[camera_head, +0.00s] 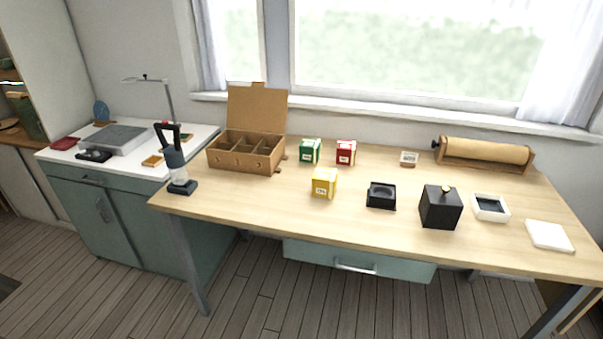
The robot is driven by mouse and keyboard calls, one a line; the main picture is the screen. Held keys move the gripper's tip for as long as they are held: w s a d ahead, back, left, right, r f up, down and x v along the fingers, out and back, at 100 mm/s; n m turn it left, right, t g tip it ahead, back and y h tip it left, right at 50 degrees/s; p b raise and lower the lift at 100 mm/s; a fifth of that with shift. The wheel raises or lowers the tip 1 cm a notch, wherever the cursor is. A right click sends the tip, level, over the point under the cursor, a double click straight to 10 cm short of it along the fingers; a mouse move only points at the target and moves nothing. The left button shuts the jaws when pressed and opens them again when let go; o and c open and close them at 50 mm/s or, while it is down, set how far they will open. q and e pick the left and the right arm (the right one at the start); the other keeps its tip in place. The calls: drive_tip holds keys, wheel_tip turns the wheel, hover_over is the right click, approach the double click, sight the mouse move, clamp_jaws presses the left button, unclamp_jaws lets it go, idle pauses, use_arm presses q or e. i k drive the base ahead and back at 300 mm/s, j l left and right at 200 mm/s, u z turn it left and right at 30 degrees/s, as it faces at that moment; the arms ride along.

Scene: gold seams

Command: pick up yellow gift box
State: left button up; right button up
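The yellow gift box (324,182) is a small cube with a pale label on its front. It stands upright on the wooden table (270,207), near the middle. A green box (310,151) and a red box (346,152) of similar shape stand behind it, apart from it. Neither of my grippers is in view.
An open brown compartment box (246,151) stands left of the yellow box. A black tray (381,195), a black box with a knob (440,207) and a paper roll (486,153) are to the right. A dark-handled device (176,165) stands at the table's left end.

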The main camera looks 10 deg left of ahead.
sight(324, 180)
drive_tip(key=j+z, duration=0.2)
drive_tip(key=z, duration=0.9)
drive_tip(key=j+z, duration=0.35)
drive_tip(key=k+j+z, duration=0.2)
drive_tip(key=j+z, duration=0.15)
drive_tip(key=k+j+z, duration=0.2)
drive_tip(key=j, duration=0.25)
drive_tip(key=k+j+z, duration=0.2)
drive_tip(key=j, duration=0.2)
drive_tip(key=k+j, duration=0.35)
drive_tip(key=j, duration=0.2)
drive_tip(key=k+j, duration=0.4)
drive_tip(key=j+z, duration=0.05)
drive_tip(key=j, duration=0.1)
